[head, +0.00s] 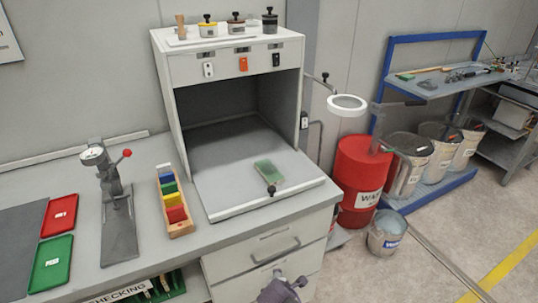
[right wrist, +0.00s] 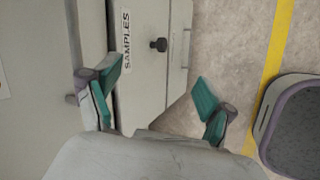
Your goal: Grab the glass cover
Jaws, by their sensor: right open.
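A small translucent green slab (head: 268,171) lies on the pale board (head: 225,190) in the open front of the white booth. A black knob (head: 271,190) is just in front of it. I cannot tell for sure that this slab is the glass cover. My right gripper (right wrist: 158,97) is open and empty in the right wrist view, its teal-padded fingers wide apart before the cabinet front. Part of my arm (head: 283,291) shows at the bottom of the head view, below the slab and apart from it. My left gripper is not in view.
A wooden rack of coloured blocks (head: 174,205) and a grey press stand (head: 118,215) are left of the board. A drawer handle (head: 276,249) sticks out below the worktop. A ring lamp (head: 347,103) and red drum (head: 357,180) stand right. A "SAMPLES" label (right wrist: 127,42) marks the cabinet.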

